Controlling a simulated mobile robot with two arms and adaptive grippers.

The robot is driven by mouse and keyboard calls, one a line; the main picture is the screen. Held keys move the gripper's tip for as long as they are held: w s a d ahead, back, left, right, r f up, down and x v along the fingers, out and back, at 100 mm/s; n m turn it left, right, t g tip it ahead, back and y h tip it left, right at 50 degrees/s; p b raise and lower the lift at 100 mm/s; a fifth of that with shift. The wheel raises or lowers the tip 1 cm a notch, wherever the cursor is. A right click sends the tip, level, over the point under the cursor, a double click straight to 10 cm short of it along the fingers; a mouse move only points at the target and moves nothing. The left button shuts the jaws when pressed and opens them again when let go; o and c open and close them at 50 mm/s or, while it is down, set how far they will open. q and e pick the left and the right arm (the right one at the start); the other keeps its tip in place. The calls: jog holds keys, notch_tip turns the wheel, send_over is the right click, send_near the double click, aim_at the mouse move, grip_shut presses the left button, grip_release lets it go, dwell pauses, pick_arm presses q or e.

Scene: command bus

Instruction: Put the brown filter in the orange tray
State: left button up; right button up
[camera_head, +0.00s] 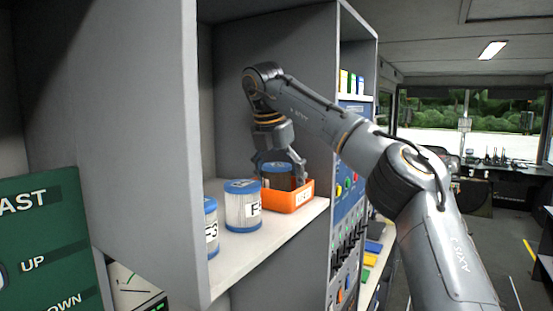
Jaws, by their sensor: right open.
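The orange tray (290,197) sits on the shelf near its right end. A dark brownish filter (277,180) with a blue top stands in the tray, partly hidden by the tray wall and my gripper. My right gripper (280,170) is above the tray, pointing down, with its fingers open on either side of the filter's upper part. I cannot tell if the fingers touch it. My left gripper is not in view.
A white and blue filter (243,207) stands left of the tray, and another (211,228) is partly hidden by the cabinet's side wall (150,120). The shelf (262,246) is bare at its front. A switch panel (349,215) is to the right.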

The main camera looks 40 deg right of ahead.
aim_at(277, 165)
jog(key=v, duration=0.9)
jog(key=shift+a+r, duration=0.2)
jog(key=shift+a, duration=0.05)
jog(key=shift+v, duration=0.8)
jog(key=shift+s+a+r, duration=0.15)
jog(key=shift+r, duration=0.2)
jog(key=shift+f, duration=0.1)
